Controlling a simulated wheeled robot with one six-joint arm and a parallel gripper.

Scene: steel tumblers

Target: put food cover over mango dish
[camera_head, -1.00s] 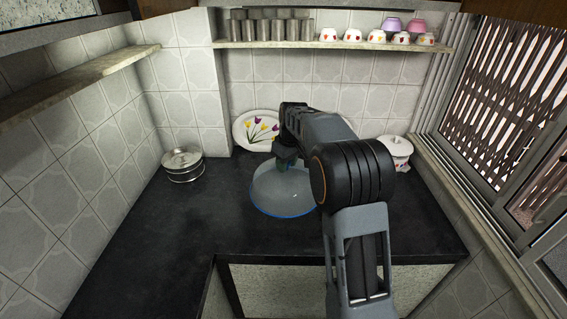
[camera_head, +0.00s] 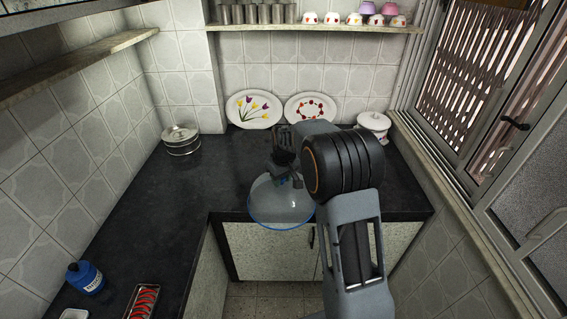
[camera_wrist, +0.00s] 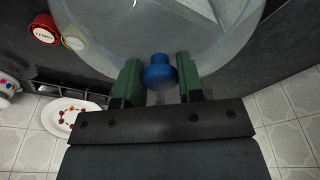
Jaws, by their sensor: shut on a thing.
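The food cover (camera_head: 283,207) is a clear dome with a blue rim and a blue knob (camera_wrist: 160,72). My gripper (camera_head: 288,167) is shut on the knob, with green fingers on either side of it in the wrist view. The cover hangs upright near the counter's front edge, rim down. A narrow dish of red-orange slices (camera_head: 143,301) lies on the left counter at the lower edge of the head view. It may be the mango dish, but I cannot tell for sure. It stands well apart from the cover.
A blue jar (camera_head: 86,278) stands beside the slices, with a partly cut-off pale item (camera_head: 75,314) near it. A steel tin (camera_head: 181,139) stands at the back left, decorated plates (camera_head: 254,109) lean on the back wall, and a white pot (camera_head: 373,126) is back right. The dark counter's (camera_head: 170,205) left middle is clear.

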